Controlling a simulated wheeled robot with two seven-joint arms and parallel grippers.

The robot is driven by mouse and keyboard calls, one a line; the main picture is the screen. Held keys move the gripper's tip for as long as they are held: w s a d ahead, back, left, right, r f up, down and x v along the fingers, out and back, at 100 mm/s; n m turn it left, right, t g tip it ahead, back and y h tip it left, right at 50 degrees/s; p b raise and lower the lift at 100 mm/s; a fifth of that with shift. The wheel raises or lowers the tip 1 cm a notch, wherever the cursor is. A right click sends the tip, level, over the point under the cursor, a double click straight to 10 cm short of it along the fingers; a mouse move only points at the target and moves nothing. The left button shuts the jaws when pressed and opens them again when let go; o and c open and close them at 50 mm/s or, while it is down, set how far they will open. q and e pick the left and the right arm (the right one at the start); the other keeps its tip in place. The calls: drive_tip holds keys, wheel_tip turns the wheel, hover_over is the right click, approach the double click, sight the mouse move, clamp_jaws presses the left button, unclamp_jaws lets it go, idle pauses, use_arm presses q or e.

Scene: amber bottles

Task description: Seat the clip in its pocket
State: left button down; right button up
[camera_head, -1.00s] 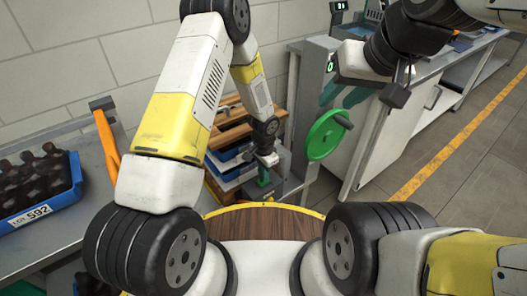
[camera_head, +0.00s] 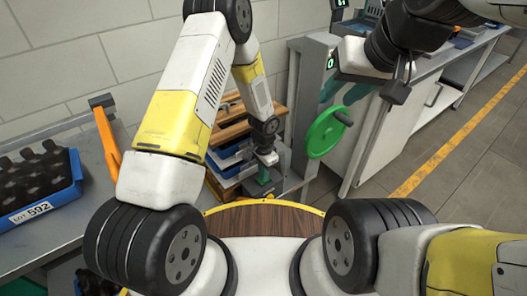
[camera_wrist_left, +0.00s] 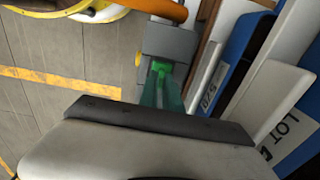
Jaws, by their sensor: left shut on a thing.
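My left gripper (camera_head: 266,160) points down beside the stacked trays and is shut on a teal-green piece, which looks like the clip (camera_head: 263,174). In the left wrist view the clip (camera_wrist_left: 165,94) runs from the dark gripper edge to a grey block (camera_wrist_left: 168,45). A brighter green part shows where clip and block meet; I cannot tell whether it lies inside the pocket or in front of it.
A green handwheel (camera_head: 325,133) stands just right of my left gripper. Wooden and blue trays (camera_head: 226,152) are close on its left. A blue crate of dark bottles (camera_head: 75,187) sits on the left bench. An orange bar (camera_head: 106,140) stands near it. Open floor lies at right.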

use_arm(q)
drive_tip(key=shift+f, duration=0.35)
drive_tip(key=c, duration=1.5)
unclamp_jaws()
